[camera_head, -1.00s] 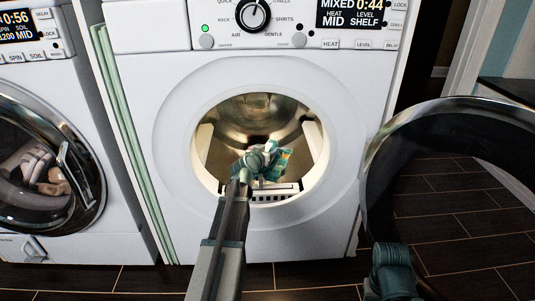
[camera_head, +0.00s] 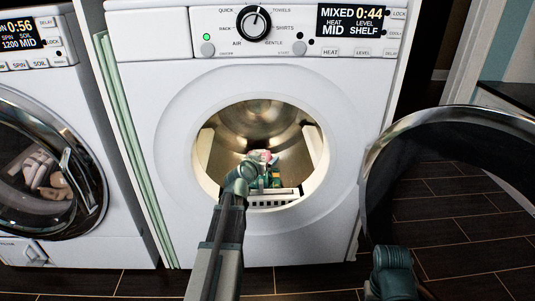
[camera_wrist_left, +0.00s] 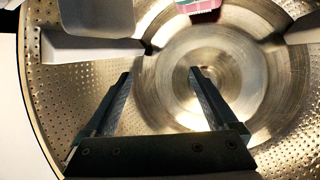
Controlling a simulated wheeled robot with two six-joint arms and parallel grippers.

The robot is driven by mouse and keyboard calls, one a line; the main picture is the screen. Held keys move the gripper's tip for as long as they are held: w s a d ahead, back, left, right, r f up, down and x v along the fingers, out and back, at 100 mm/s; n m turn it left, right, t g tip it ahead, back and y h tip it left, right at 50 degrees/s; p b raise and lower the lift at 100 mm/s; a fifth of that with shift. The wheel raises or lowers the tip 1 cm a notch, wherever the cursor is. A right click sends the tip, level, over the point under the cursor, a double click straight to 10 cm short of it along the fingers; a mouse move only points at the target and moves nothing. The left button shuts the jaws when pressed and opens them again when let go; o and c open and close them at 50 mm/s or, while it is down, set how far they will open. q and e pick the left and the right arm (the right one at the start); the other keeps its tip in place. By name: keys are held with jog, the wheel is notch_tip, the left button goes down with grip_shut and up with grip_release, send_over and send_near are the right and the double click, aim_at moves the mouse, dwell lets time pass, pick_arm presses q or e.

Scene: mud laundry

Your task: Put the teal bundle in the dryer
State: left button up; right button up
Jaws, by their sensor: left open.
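The dryer's round opening (camera_head: 205,185) is in the middle of the head view, with its door (camera_head: 378,160) swung open to the right. My left gripper (camera_head: 264,178) reaches into the opening from below; its wrist partly covers the view there. In the left wrist view the gripper (camera_wrist_left: 160,75) is open, with nothing between its fingers and the metal drum (camera_wrist_left: 170,75) behind. A small patterned cloth piece in pink and teal (camera_wrist_left: 200,5), seemingly the bundle, is cut off at that view's top edge, apart from the fingers. In the head view a pink and white patch (camera_head: 262,156) shows beyond the gripper.
A washer (camera_head: 60,90) with a closed round door and pale laundry inside stands at left. Mint-green boards (camera_head: 125,130) stand in the gap between the machines. A part of my right arm (camera_head: 392,270) shows low at right, by the dryer door. Dark tiled floor lies in front.

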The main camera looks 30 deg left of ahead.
pick_arm(q)
jog(key=p+v, duration=0.2)
jog(key=v, duration=0.6)
jog(key=s+d+f+m+g+h+p, duration=0.1)
jog(key=s+d+m+g+h+p, duration=0.2)
jog(key=d, duration=0.9)
jog(key=d+f+m+g+h+p, duration=0.1)
jog(key=d+m+g+h+p, duration=0.3)
jog(key=d, duration=0.9)
jog(key=s+d+r+n+g+y+p, duration=0.1)
jog(key=s+d+r+g+y+p, duration=0.25)
jog(key=s, duration=0.55)
jog(key=s+d+g+y+p, duration=0.35)
jog(key=s+d+p, duration=0.3)
jog(key=s, duration=0.25)
notch_tip(320, 180, up, 37)
jog(key=h+p, duration=0.1)
jog(key=p, duration=3.6)
jog(key=shift+s+d+g, duration=0.15)
jog(key=shift+d+g, duration=0.1)
jog(key=shift+g, duration=0.05)
